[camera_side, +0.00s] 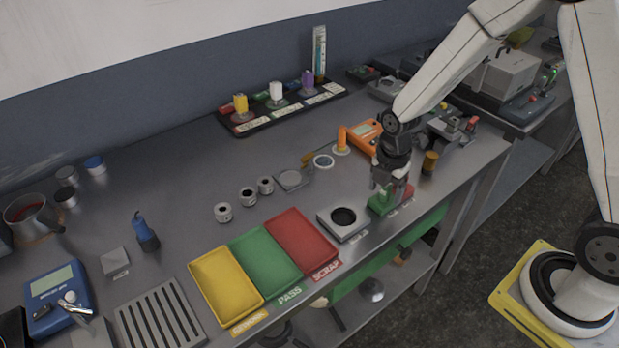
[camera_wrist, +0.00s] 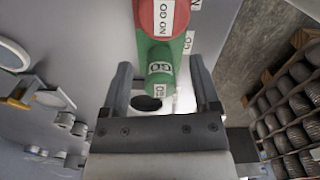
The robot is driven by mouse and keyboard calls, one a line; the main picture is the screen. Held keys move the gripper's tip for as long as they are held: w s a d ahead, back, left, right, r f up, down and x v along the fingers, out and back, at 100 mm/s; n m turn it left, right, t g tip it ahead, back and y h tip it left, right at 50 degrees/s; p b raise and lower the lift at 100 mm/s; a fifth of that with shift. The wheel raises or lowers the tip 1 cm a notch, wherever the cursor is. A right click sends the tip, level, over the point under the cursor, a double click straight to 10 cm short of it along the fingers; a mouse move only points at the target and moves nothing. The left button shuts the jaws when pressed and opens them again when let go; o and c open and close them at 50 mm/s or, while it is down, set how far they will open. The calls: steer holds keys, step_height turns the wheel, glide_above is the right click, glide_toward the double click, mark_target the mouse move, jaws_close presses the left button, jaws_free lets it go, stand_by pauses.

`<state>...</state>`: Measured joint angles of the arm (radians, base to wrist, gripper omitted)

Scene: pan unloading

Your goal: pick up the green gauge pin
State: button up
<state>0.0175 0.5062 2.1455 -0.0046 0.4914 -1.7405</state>
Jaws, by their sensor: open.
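The green gauge pin (camera_wrist: 159,76) with a GO label shows between the two fingers of my gripper (camera_wrist: 161,65) in the wrist view. A gap shows on each side of it. Beyond it is a red part (camera_wrist: 160,18) labelled NO GO. In the side view my gripper (camera_side: 388,184) points down over a small green and red gauge stand (camera_side: 378,206) near the table's front edge. The fingers are open. They partly hide the green pin there, so how deep it sits between them is hard to tell.
A grey block with a round dark hole (camera_side: 343,217) stands left of the gauge stand. Red (camera_side: 300,241), green (camera_side: 265,262) and yellow (camera_side: 225,285) trays lie further left. An orange device (camera_side: 364,136) and a brass cylinder (camera_side: 430,162) are close by.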

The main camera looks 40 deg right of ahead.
jaws_close()
steer(key=shift+r, duration=0.2)
stand_by(0.3)
steer(key=shift+r, duration=0.9)
steer(key=s+r, duration=1)
steer(key=s, duration=0.4)
steer(key=shift+r, duration=0.4)
steer(key=shift+a, duration=0.1)
